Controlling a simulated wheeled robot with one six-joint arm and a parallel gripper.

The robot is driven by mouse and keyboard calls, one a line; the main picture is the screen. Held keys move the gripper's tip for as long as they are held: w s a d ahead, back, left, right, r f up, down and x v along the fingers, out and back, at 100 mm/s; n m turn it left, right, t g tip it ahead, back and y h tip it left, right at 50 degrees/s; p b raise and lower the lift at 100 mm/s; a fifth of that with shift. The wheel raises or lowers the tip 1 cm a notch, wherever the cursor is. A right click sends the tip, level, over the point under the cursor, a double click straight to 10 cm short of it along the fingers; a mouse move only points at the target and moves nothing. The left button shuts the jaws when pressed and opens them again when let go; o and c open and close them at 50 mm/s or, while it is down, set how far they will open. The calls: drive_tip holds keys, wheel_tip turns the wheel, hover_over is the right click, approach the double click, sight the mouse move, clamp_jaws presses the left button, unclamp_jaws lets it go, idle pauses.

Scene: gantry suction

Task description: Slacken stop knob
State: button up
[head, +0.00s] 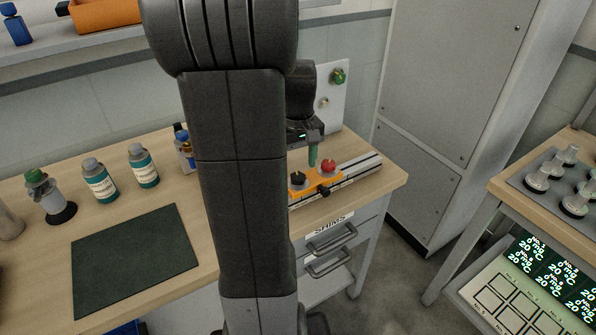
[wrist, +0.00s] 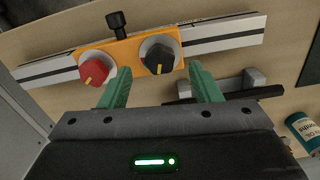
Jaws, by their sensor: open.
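An orange carriage (head: 315,184) sits on a silver rail (head: 358,168) at the bench's right end. On top are a black knob (head: 297,179) and a red knob (head: 328,166), each with a yellow mark. A small black knob (head: 324,192) sticks out of its side. In the wrist view the red knob (wrist: 96,69) is left, the black knob (wrist: 160,56) is right, and the small knob (wrist: 116,23) is beyond. My gripper (wrist: 157,72) is open and empty, its green fingertips framing the black knob in the picture. I cannot tell its height above the knob. My arm hides part of the bench.
In the wrist view a grey block with a dark bar (wrist: 240,95) lies near the right finger. Labelled bottles (head: 100,180) and a dark green mat (head: 135,262) are on the bench's left. A wall panel with a green knob (head: 339,77) stands behind.

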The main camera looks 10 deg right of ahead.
sight(298, 175)
drive_tip(key=shift+f, duration=1.6)
drive_tip(key=c, duration=1)
drive_tip(key=shift+n, duration=0.3)
drive_tip(key=shift+n+p, duration=0.5)
drive_tip(key=shift+n, duration=2.4)
drive_tip(key=o, duration=1)
